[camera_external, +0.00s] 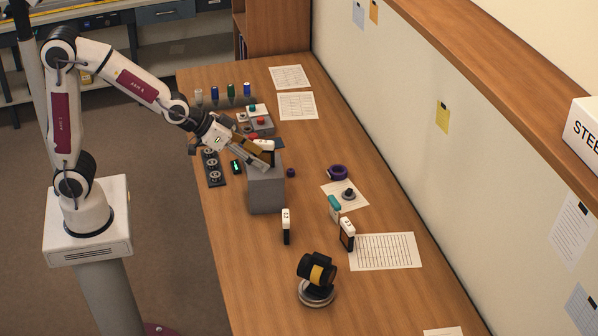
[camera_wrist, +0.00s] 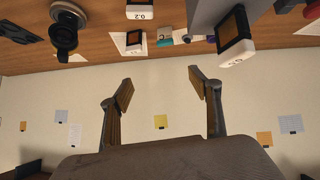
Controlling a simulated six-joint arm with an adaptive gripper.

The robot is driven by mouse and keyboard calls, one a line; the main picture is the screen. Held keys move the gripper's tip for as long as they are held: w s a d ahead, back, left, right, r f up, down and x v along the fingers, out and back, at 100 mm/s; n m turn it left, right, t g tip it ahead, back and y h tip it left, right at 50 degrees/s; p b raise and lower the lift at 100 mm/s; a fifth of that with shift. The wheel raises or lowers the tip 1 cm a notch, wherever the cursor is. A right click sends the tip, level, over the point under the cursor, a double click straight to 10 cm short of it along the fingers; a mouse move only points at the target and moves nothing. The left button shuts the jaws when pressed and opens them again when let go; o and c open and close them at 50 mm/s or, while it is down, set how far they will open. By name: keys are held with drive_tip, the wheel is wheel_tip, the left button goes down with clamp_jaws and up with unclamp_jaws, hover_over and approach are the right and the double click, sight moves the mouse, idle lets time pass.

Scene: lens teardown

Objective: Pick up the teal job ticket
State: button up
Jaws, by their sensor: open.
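A small teal item (camera_external: 334,202) stands right of the grey block, at the near edge of a white sheet; it also shows in the wrist view (camera_wrist: 164,33), upper middle. It is too small to tell surely whether it is the job ticket. My gripper (camera_external: 266,157) is by the top of the tall grey block (camera_external: 266,190), beside a white-and-black gauge. In the wrist view my gripper's two fingers (camera_wrist: 160,79) are spread, with nothing between them.
White-and-black gauges stand near the block (camera_external: 286,226) and by the lined sheet (camera_external: 347,234). A black-and-yellow lens on a round stand (camera_external: 317,278) is nearer. Several bottles stand at the back left. The table's near right is mostly clear.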

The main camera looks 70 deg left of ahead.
drive_tip(key=w+d+f+t+y, duration=0.1)
drive_tip(key=w+d+f+t, duration=0.1)
drive_tip(key=w+f, duration=0.6)
drive_tip(key=n+t+y, duration=0.1)
drive_tip(key=t+y, duration=0.1)
approach(332, 201)
drive_tip(key=w, duration=0.1)
drive_tip(key=shift+w+a+f, duration=0.1)
drive_tip(key=shift+w+f, duration=0.05)
drive_tip(key=shift+f, duration=0.25)
drive_tip(key=shift+w, duration=0.1)
drive_tip(key=shift+x, duration=1.25)
drive_tip(key=shift+x, duration=2.55)
drive_tip(key=shift+r, duration=0.1)
drive_tip(key=c, duration=1)
